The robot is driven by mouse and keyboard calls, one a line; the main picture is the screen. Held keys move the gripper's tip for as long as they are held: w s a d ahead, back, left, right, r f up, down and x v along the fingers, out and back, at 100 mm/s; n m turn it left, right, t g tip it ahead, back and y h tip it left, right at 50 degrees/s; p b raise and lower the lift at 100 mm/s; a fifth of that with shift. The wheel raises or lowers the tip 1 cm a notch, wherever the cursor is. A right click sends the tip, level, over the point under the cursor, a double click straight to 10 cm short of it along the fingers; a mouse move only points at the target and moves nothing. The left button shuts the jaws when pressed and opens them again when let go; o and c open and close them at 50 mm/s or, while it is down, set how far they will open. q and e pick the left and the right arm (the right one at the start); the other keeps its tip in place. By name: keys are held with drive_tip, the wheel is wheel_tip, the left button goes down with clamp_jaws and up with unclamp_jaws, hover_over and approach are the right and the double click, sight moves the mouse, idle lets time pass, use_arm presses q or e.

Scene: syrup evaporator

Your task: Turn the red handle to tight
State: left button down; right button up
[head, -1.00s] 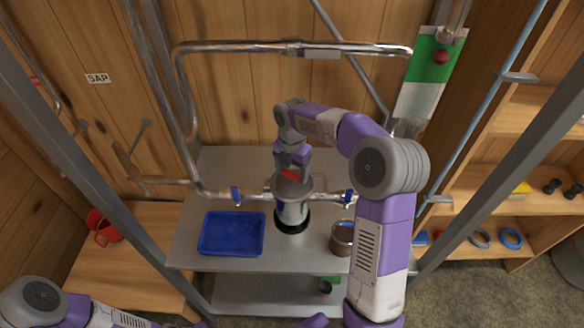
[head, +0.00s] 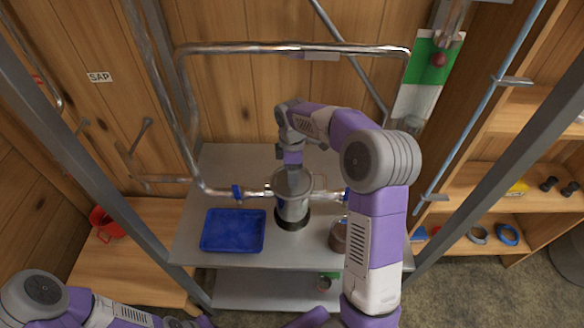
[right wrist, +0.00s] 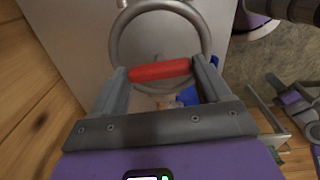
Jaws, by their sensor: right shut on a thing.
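The red handle (right wrist: 161,70) lies crosswise between the two fingertips in the right wrist view. My right gripper (right wrist: 163,76) is shut on it. In the head view my right gripper (head: 292,172) points down at the top of the grey metal canister (head: 293,208), and the handle is hidden there. The canister stands upright on a black base between two pipe ends. Its round rim (right wrist: 116,45) shows beyond the handle in the right wrist view. My left arm shows at the bottom left of the head view, but its gripper is out of sight.
A blue tray (head: 233,250) lies left of the canister on the grey table (head: 190,230). A brown pot (head: 337,238) stands to its right. Blue pipe valves (head: 236,192) sit close to the canister. A pipe loop (head: 250,48) rises behind, and grey posts flank the table.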

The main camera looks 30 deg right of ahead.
drive_tip(key=m, duration=0.4)
drive_tip(key=shift+m, duration=0.3)
drive_tip(key=m, duration=0.3)
drive_tip(key=shift+m, duration=0.4)
drive_tip(key=m, duration=0.4)
drive_tip(key=shift+p, duration=0.4)
drive_tip(key=shift+m, duration=2.2)
drive_tip(key=o, duration=1)
drive_tip(key=shift+r, duration=0.1)
